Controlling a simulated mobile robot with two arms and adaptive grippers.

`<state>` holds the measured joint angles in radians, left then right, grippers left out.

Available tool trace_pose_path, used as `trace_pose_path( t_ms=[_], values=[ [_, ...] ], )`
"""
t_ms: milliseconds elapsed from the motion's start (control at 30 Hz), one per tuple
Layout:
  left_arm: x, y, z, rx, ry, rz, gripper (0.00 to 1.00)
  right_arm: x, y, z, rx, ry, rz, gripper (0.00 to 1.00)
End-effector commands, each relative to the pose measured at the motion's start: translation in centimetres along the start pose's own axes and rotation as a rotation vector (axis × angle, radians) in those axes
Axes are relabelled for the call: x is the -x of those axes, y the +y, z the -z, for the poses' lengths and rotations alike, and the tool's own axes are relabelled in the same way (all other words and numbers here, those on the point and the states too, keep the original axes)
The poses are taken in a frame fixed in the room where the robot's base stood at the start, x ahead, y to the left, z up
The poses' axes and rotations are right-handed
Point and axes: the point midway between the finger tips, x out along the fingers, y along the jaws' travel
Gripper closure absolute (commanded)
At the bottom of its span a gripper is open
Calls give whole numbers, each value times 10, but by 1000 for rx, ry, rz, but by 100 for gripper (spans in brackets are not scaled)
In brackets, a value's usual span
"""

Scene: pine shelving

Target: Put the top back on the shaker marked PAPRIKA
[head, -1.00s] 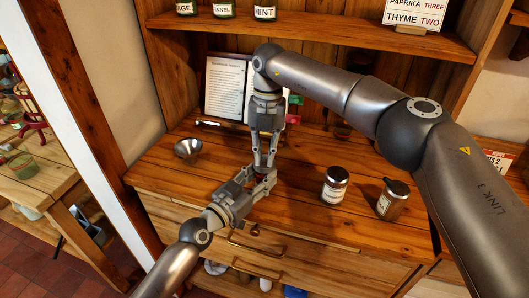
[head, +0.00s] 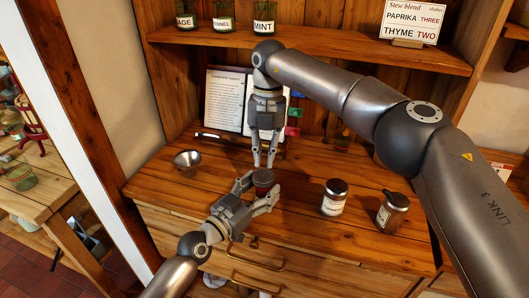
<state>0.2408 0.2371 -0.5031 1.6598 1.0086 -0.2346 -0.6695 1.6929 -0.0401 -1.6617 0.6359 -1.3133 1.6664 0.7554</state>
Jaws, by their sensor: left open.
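A small dark-topped, reddish container (head: 263,177) stands on the wooden counter between the fingers of my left gripper (head: 258,190). My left gripper is open around it, and its fingers hide part of it. No label shows on it, so I cannot read whether it is the PAPRIKA shaker. My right gripper (head: 264,161) points down just behind and above it, with its fingers apart and nothing between them. A shaker with a dark top and white label (head: 333,199) stands to the right. Farther right stands a metal shaker (head: 391,214) with a label too small to read.
A metal bowl (head: 187,163) sits at the left of the counter (head: 165,187). An open book (head: 226,103) leans at the back, beside coloured tabs. Labelled jars, including MINT (head: 264,20), and a Stew blend card (head: 415,20) stand on the shelf (head: 330,52).

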Motion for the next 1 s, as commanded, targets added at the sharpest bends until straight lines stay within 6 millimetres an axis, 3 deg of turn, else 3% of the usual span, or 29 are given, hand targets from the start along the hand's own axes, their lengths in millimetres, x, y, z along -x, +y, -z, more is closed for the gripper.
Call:
trace_pose_path(
  t_ms=[167,600,800,1000],
  values=[
    [14,-1,-1,-1,-2,1,36,0,0,0,0,0,0,86],
    [96,0,-1,-2,-3,-1,36,0,0,0,0,0,0,86],
    [116,0,-1,0,-1,0,36,0,0,0,0,0,0,86],
    [120,0,0,0,1,0,36,0,0,0,0,0,0,86]
  ],
)
